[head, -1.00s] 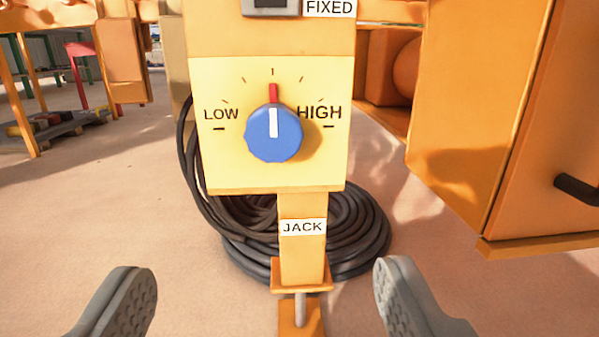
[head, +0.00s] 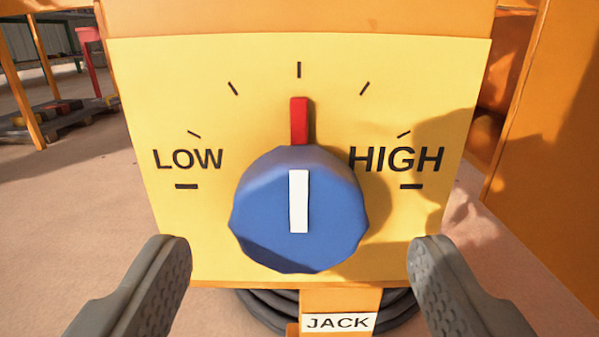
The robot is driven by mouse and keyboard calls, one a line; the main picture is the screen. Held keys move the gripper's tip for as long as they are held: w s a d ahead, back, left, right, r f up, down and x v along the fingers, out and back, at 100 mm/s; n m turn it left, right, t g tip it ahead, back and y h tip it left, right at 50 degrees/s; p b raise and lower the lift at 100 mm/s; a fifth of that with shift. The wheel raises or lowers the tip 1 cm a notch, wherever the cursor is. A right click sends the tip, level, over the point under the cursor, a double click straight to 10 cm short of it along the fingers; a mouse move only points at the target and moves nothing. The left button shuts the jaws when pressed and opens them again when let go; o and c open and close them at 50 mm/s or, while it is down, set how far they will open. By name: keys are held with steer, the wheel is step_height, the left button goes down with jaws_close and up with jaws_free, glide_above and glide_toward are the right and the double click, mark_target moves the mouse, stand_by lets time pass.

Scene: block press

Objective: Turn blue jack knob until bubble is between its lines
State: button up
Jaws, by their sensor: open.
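The blue jack knob (head: 265,225) sits on a yellow dial plate (head: 420,75) between LOW and HIGH marks. Its white line is upright, and a red pointer (head: 299,121) above it points straight up at the middle tick. My gripper (head: 301,262) is open and empty. Its grey fingers stand apart to the left and right of the knob, low in the picture, with a gap to it on both sides. No bubble or its lines show in this view.
A JACK label (head: 338,322) is on the orange post below the plate. Coiled black hose (head: 262,308) lies behind the post. A large orange panel (head: 560,150) stands at the right. A pallet with loose blocks (head: 60,118) lies far left.

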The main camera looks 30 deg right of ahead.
mark_target(298, 207)
steer(key=shift+x, duration=1.5)
steer(key=c, duration=1)
steer(key=n, duration=0.4)
steer(key=shift+n, duration=0.3)
steer(key=n, duration=0.4)
